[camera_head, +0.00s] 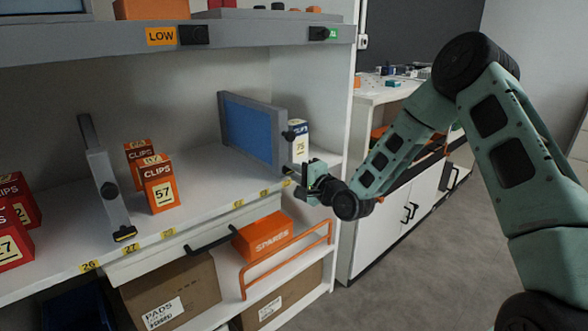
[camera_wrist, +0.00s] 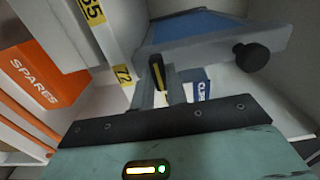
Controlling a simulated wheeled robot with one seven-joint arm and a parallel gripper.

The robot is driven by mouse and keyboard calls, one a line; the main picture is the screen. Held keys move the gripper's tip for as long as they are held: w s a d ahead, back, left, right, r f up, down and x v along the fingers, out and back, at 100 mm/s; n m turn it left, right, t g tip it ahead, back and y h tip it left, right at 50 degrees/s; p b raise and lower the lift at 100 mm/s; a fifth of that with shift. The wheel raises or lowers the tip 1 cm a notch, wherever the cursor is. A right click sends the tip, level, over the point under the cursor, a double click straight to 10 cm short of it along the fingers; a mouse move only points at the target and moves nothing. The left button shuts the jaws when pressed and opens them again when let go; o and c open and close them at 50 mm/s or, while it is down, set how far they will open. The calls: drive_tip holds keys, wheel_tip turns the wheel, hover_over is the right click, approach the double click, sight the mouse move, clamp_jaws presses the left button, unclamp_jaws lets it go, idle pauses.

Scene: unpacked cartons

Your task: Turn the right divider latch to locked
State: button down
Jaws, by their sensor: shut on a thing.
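The right divider (camera_head: 255,132), a blue panel in a grey frame, stands on the shelf; it also shows in the wrist view (camera_wrist: 205,42). A black knob (camera_wrist: 251,57) sticks out of its front post. Its latch (camera_wrist: 157,72), a small black lever with a yellow stripe, sits at the foot of the divider. My gripper (camera_head: 302,184) is at this front foot, with its fingers closed around the latch in the wrist view (camera_wrist: 160,84). Whether the latch stands at locked cannot be read.
A grey left divider (camera_head: 108,188) with its own latch (camera_head: 125,234) stands further left. Orange CLIPS cartons (camera_head: 158,183) stand between the dividers. A white-and-blue carton (camera_head: 299,140) is close behind my gripper. An orange SPARES box (camera_head: 264,236) and orange rail (camera_head: 288,258) lie below.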

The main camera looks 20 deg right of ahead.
idle(0.4)
drive_tip(key=c, duration=1.4)
unclamp_jaws()
drive_tip(key=shift+s+d, duration=0.1)
drive_tip(key=shift+s, duration=0.05)
drive_tip(key=p+v, duration=0.1)
drive_tip(key=v, duration=1.6)
drive_tip(key=shift+p, duration=0.35)
